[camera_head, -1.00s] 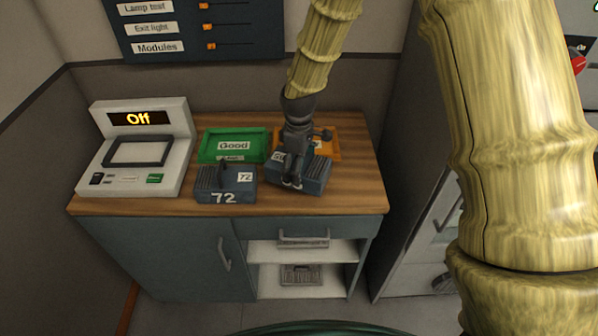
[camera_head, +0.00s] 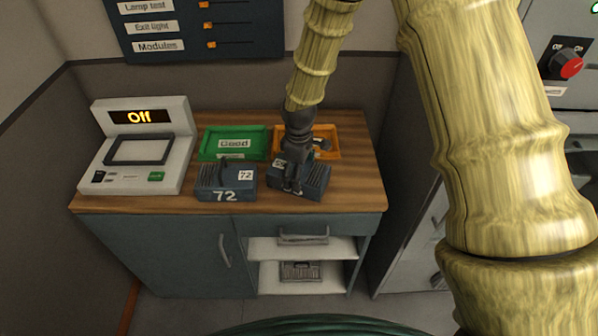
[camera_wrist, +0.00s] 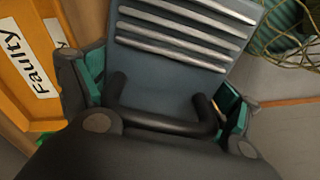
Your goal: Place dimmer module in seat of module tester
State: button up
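Two blue-grey finned dimmer modules with dark handles stand on the wooden counter. The left one, marked 72 (camera_head: 225,183), is free. The right module (camera_head: 316,180) is under my gripper (camera_head: 293,186), which hides part of its label. In the wrist view, my gripper (camera_wrist: 165,100) has its teal-padded fingers apart on either side of this module's black handle (camera_wrist: 160,122), with small gaps visible. The finned top (camera_wrist: 185,40) fills the middle of that view. The module tester (camera_head: 182,140) at the left reads Off. Its dark-framed seat (camera_head: 165,150) is empty.
Behind the modules are a green Good tray (camera_head: 204,148) and an orange tray (camera_head: 335,150), labelled Faulty in the wrist view (camera_wrist: 20,70). A dark item lies in the orange tray. A fader panel (camera_head: 245,45) is on the wall. Open shelves (camera_head: 335,247) are below the counter.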

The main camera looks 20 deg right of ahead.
jog(key=shift+o, duration=1)
